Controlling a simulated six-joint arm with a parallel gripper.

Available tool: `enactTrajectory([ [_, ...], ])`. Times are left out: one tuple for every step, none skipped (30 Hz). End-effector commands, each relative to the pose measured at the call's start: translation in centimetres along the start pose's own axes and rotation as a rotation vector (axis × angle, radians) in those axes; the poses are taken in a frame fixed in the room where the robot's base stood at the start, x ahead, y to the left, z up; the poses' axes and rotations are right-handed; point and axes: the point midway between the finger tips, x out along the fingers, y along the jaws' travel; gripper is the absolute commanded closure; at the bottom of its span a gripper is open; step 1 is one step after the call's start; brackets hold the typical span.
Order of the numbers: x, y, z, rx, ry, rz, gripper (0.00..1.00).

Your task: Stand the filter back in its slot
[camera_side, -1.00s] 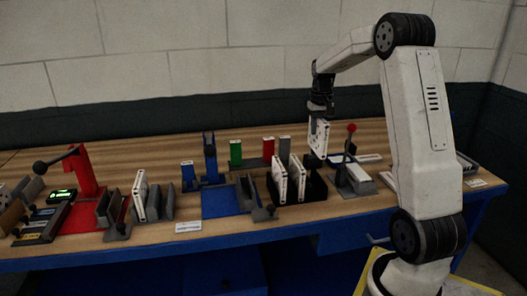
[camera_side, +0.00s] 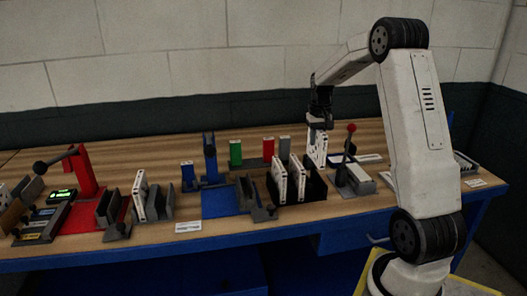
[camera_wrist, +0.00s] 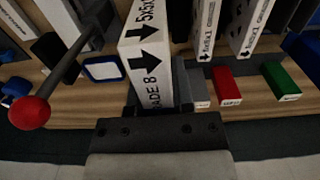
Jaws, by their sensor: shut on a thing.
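My gripper (camera_side: 319,122) is shut on the top of a white boxed filter (camera_side: 317,149) and holds it upright, behind and slightly right of the black open box (camera_side: 315,188). In the wrist view, the held filter (camera_wrist: 147,65) shows black arrows and large print along its edge. Two more white filters, a left one (camera_side: 279,183) and a right one (camera_side: 296,178), stand in the black box, with open room to their right. They also show at the top of the wrist view. Whether the held filter's lower edge touches anything is hidden.
A lever with a red ball (camera_side: 351,128) stands close right of the box. Green (camera_side: 235,152), red (camera_side: 268,148) and grey (camera_side: 285,147) blocks stand behind it. A grey rack with another filter (camera_side: 139,196) is at left.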

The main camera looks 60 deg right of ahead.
Motion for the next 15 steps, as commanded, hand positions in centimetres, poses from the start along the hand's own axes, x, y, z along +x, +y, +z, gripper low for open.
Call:
enactTrajectory([
  [0.3,0.0,0.0,0.0,-0.001,0.0,1.0],
  [0.5,0.0,0.0,0.0,-0.002,0.0,1.0],
  [0.7,0.0,0.0,0.0,-0.002,0.0,1.0],
  [0.9,0.0,0.0,0.0,-0.003,0.0,1.0],
  [1.1,0.0,0.0,0.0,-0.003,0.0,1.0],
  [1.4,0.0,0.0,0.0,-0.002,0.0,1.0],
  [1.6,0.0,0.0,0.0,-0.002,0.0,1.0],
  [1.8,0.0,0.0,0.0,-0.002,0.0,1.0],
  [2.0,0.0,0.0,0.0,-0.002,0.0,1.0],
  [2.2,0.0,0.0,0.0,-0.002,0.0,1.0],
  [2.4,0.0,0.0,0.0,-0.002,0.0,1.0],
  [2.7,0.0,0.0,0.0,-0.002,0.0,1.0],
  [2.9,0.0,0.0,0.0,-0.001,0.0,1.0],
  [3.0,0.0,0.0,0.0,-0.002,0.0,1.0],
  [3.2,0.0,0.0,0.0,-0.002,0.0,1.0],
])
